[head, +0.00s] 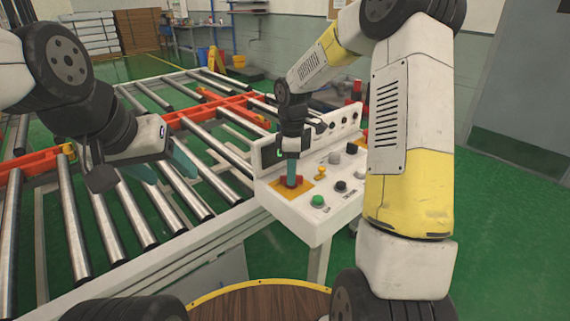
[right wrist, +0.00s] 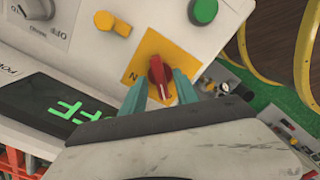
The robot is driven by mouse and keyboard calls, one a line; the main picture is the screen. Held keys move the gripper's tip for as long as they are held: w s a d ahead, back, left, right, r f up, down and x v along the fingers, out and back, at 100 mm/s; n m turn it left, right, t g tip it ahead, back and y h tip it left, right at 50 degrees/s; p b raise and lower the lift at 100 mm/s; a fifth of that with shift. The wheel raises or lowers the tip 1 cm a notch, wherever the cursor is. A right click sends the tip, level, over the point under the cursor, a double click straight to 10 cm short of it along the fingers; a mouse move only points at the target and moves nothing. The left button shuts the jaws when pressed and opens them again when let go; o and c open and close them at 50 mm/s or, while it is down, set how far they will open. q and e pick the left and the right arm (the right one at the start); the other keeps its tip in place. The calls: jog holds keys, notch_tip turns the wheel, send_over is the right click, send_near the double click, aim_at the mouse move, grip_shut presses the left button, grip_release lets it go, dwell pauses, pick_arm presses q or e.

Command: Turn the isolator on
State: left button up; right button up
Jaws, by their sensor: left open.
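The isolator is a red rotary knob (head: 291,181) on an orange-yellow square plate, at the near left of a white control panel (head: 322,222). In the right wrist view, the red knob (right wrist: 159,72) sits between the two teal fingers of my right gripper (right wrist: 160,85). The fingers are apart, with yellow plate showing beside the knob. In the head view, my right gripper (head: 292,172) points straight down over the knob. A display (right wrist: 58,108) shows green letters, "FF" visible, partly covered. My left gripper (head: 155,172) is open and empty over the rollers.
The panel also carries a green button (head: 318,201), a yellow switch (head: 321,173) and black and grey knobs. A roller conveyor (head: 190,200) with orange-red rails lies left of the panel. A round wooden top (head: 262,302) is at the near edge.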

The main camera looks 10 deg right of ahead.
jog(key=shift+f, duration=0.15)
grip_shut()
